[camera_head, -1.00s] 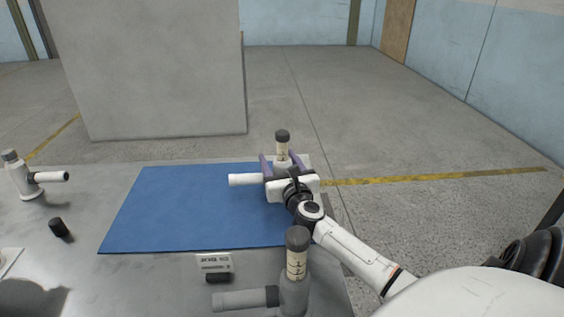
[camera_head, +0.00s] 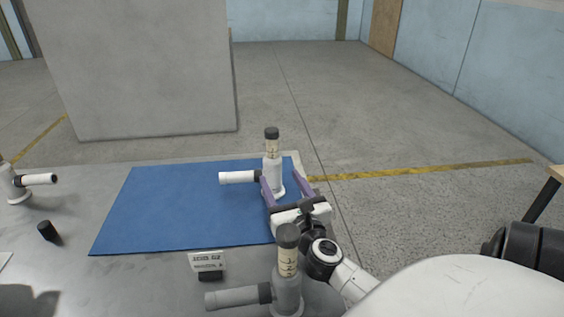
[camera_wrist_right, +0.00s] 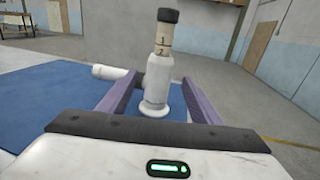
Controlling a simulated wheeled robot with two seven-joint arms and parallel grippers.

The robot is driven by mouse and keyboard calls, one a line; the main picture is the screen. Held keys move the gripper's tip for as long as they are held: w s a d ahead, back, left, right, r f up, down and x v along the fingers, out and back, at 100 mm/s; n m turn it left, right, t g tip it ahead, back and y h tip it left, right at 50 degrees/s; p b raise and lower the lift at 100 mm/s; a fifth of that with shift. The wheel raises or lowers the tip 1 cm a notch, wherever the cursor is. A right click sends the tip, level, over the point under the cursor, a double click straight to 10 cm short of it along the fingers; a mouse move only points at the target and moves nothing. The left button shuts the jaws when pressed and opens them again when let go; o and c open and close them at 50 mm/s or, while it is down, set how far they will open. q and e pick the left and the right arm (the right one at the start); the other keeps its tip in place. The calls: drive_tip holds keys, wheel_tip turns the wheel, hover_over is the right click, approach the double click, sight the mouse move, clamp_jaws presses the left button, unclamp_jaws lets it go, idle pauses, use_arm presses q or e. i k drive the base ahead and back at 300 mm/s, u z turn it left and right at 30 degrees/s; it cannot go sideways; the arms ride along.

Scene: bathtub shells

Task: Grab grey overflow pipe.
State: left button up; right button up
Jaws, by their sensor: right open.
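The grey overflow pipe (camera_head: 288,288), with a dark cap, a marked beige band and a side branch to the left, stands upright at the table's front. A similar white pipe (camera_head: 273,172) stands upright on the blue mat's far right part. My right gripper (camera_head: 281,177) is open, its purple fingers pointing at the white pipe's lower body. In the right wrist view the white pipe (camera_wrist_right: 157,84) shows between the fingers; I cannot tell if they touch it. The grey pipe is outside the wrist view. My left gripper is not in view.
The blue mat (camera_head: 170,210) is mostly bare. A small sign (camera_head: 207,260) stands before it. Another white pipe (camera_head: 14,184) stands at the far left, with a loose black cap (camera_head: 47,231) near it. A large grey block (camera_head: 145,75) stands beyond the table.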

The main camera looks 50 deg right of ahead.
sight(284, 298)
drive_tip(key=z, duration=1.3)
